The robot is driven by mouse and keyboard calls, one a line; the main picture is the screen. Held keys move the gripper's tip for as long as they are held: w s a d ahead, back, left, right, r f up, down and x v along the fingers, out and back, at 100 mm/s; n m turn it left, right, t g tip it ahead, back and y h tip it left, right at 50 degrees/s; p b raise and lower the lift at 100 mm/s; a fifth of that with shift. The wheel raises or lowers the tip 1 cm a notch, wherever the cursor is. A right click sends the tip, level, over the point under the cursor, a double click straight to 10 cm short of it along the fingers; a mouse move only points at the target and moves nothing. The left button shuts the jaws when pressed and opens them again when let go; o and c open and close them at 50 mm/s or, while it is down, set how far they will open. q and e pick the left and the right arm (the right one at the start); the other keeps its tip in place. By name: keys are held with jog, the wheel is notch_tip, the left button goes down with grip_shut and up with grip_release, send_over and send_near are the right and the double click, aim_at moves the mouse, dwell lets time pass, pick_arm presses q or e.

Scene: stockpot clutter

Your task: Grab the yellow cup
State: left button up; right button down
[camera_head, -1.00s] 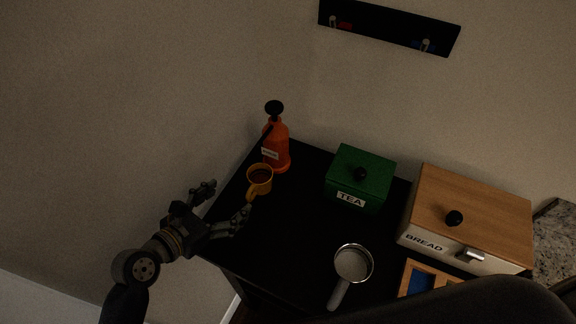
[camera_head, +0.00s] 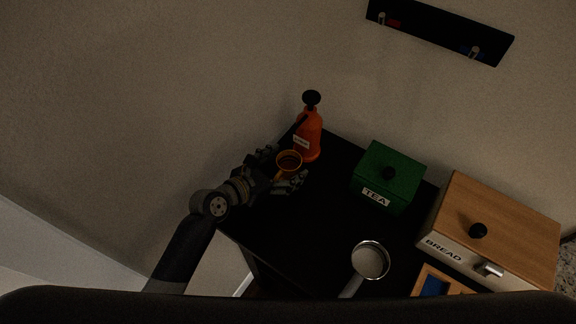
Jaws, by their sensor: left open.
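The yellow cup (camera_head: 289,159) stands upright on the black tabletop, near its left back edge, in front of the orange bottle. My left gripper (camera_head: 281,169) is open at the cup, with one finger on its far left side and the other on its near right side. The gripper hides the cup's lower part and handle. I cannot tell whether the fingers touch the cup. My right gripper is not in view.
The orange bottle (camera_head: 309,138) stands close behind the cup. A green TEA box (camera_head: 390,177), a wooden BREAD box (camera_head: 497,227) and a strainer-like pan (camera_head: 370,260) are to the right. The black tabletop (camera_head: 310,225) is clear in the middle.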

pick_arm(q)
jog(key=shift+x, duration=1)
jog(key=shift+a, duration=0.1)
jog(key=c, duration=1.2)
